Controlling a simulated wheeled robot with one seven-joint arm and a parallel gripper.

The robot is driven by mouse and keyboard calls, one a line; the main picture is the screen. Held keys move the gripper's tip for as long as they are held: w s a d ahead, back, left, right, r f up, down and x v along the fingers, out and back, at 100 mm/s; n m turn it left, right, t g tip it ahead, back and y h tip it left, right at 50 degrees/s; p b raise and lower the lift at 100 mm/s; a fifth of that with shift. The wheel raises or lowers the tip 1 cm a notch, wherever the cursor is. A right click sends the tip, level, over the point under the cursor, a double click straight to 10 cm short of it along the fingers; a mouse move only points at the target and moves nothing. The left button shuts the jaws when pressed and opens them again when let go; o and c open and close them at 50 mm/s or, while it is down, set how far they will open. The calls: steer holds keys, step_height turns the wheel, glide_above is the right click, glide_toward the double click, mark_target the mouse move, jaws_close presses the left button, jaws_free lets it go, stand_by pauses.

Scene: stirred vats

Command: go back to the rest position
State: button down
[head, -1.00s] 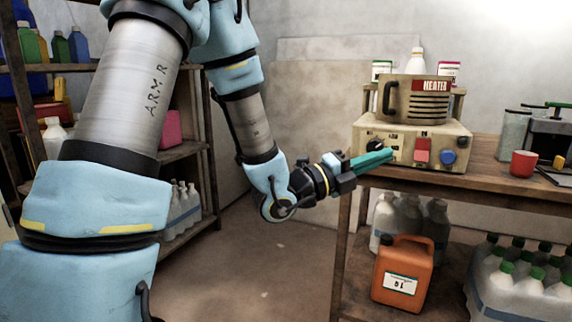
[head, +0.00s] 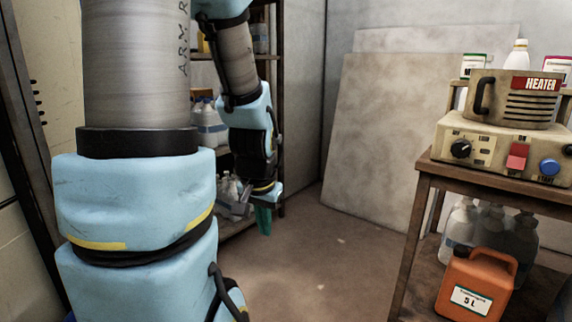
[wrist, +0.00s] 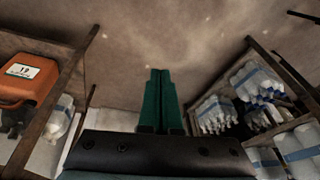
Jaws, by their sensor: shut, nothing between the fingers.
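My gripper (head: 263,220) hangs pointing down at the end of my arm, left of the middle of the head view. Its green fingers are together with nothing between them. In the wrist view my gripper (wrist: 161,75) shows shut and empty above the bare floor (wrist: 190,45). It is well apart from the heater (head: 515,100) and its control box (head: 490,148) on the wooden bench (head: 480,182) at the right.
An orange 5 L canister (head: 476,285) stands under the bench beside clear bottles (head: 490,232). A shelf rack (head: 283,100) with bottles stands behind my arm. Pale panels (head: 385,140) lean on the back wall. The floor (head: 320,270) between rack and bench is clear.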

steer(key=s+a+r+n+g+p, duration=0.1)
steer(key=s+a+n+g, duration=0.1)
steer(key=s+n, duration=0.15)
step_height(320, 180, up, 20)
steer(key=p, duration=1.9)
steer(key=shift+s+f+p, duration=0.15)
steer(key=shift+s+p, duration=0.1)
steer(key=shift+p, duration=0.1)
